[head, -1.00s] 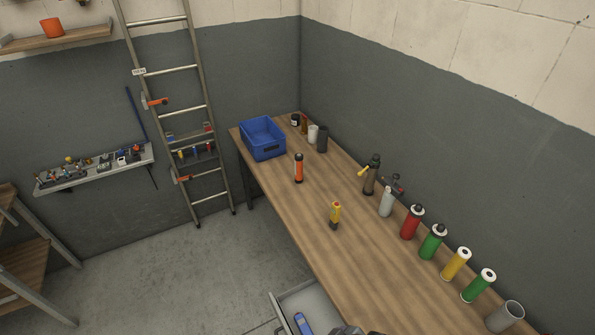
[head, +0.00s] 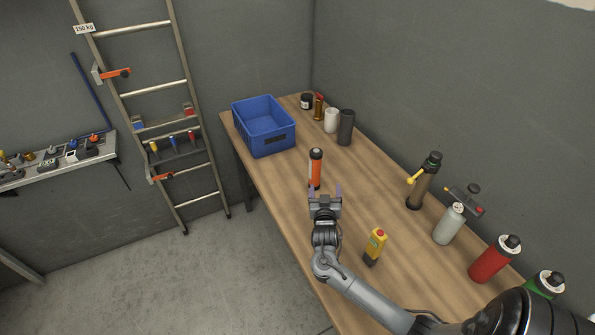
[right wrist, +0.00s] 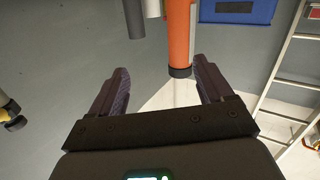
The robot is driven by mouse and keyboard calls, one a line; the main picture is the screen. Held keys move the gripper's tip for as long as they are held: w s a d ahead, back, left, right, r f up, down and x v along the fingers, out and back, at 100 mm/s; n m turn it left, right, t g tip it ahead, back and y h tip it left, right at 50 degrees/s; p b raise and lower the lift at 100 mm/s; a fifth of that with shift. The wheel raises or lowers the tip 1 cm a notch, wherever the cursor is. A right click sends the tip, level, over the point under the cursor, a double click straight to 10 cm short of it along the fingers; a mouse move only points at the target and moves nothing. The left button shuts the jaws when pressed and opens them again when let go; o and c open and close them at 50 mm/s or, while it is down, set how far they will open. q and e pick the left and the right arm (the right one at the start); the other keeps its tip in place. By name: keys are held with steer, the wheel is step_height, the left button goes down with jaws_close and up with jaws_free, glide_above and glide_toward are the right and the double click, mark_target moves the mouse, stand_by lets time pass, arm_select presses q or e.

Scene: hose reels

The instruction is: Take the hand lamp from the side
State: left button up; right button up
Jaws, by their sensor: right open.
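The hand lamp (head: 316,167), an orange tube with a black top, stands upright on the workbench (head: 285,193). My right gripper (head: 325,190) is open at the lamp's near side, its fingers pointing towards it. In the right wrist view the lamp (right wrist: 179,32) appears upside down, lined up between and beyond the open fingertips (right wrist: 160,72). Nothing is held. Whether a finger touches the lamp cannot be told; its base is partly hidden in the head view. My left gripper is not in view.
A blue crate (head: 288,139) stands behind the lamp. Bare bench lies right of the lamp.

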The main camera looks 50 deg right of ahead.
mark_target(316, 169)
steer(key=shift+m+h, duration=0.4)
steer(key=shift+m, duration=0.3)
steer(key=w+d+b, duration=0.1)
steer(key=w+d, duration=0.1)
steer(key=w+d+b, duration=0.2)
steer(key=w, duration=0.1)
steer(key=w+d+b, duration=0.2)
steer(key=w, duration=0.1)
steer(key=shift+d+f, duration=0.1)
steer(key=shift+b+x, duration=0.75)
steer(key=shift+x, duration=1.8)
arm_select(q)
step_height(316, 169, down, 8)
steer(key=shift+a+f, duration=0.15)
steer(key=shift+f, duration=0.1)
arm_select(e)
steer(key=shift+w, duration=0.15)
steer(key=shift+c, duration=0.7)
steer(key=c, duration=1)
steer(key=shift+c, duration=0.2)
